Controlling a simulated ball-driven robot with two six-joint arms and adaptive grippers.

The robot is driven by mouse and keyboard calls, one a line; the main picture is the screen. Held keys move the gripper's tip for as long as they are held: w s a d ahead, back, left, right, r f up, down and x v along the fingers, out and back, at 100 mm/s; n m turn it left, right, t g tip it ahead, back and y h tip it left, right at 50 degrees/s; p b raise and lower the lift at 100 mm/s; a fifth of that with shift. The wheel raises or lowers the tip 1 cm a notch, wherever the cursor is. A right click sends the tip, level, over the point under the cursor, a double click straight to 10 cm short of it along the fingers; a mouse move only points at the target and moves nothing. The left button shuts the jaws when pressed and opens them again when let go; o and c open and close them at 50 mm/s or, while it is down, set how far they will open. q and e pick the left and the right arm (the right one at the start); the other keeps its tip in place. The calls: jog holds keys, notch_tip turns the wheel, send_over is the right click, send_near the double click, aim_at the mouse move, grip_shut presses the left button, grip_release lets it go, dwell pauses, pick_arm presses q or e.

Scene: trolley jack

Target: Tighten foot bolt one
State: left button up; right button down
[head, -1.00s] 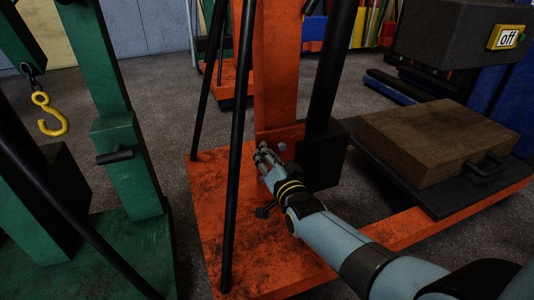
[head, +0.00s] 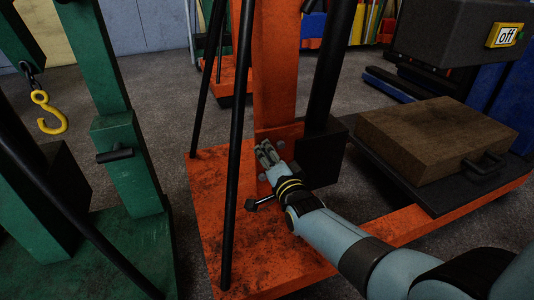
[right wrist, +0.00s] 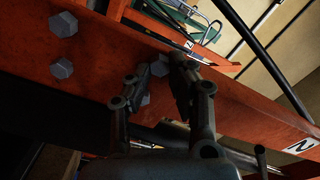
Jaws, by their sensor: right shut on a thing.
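My right gripper (head: 266,149) reaches in from the right to the foot of the orange post (head: 277,75). In the right wrist view its two dark fingers (right wrist: 166,72) close around a grey hex bolt head (right wrist: 158,67) on the orange metal. Another bolt head (right wrist: 145,99) partly shows beside the fingers. Two more grey bolt heads, an upper one (right wrist: 63,24) and a lower one (right wrist: 62,69), sit to the left. In the head view one bolt head (head: 281,143) shows just right of the fingers. I cannot read which bolt is number one. My left gripper is not in view.
Black slanted rods (head: 238,150) stand left of my right gripper, and a black block (head: 319,154) stands close right. The orange base plate (head: 215,215) lies below. A brown case (head: 440,140) rests on the right. A green frame (head: 130,160) with a yellow hook (head: 48,112) is at left.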

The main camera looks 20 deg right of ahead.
jog(key=shift+f, duration=0.1)
jog(key=c, duration=1.2)
grip_release()
jog(key=s, duration=1.2)
jog(key=shift+d, duration=0.2)
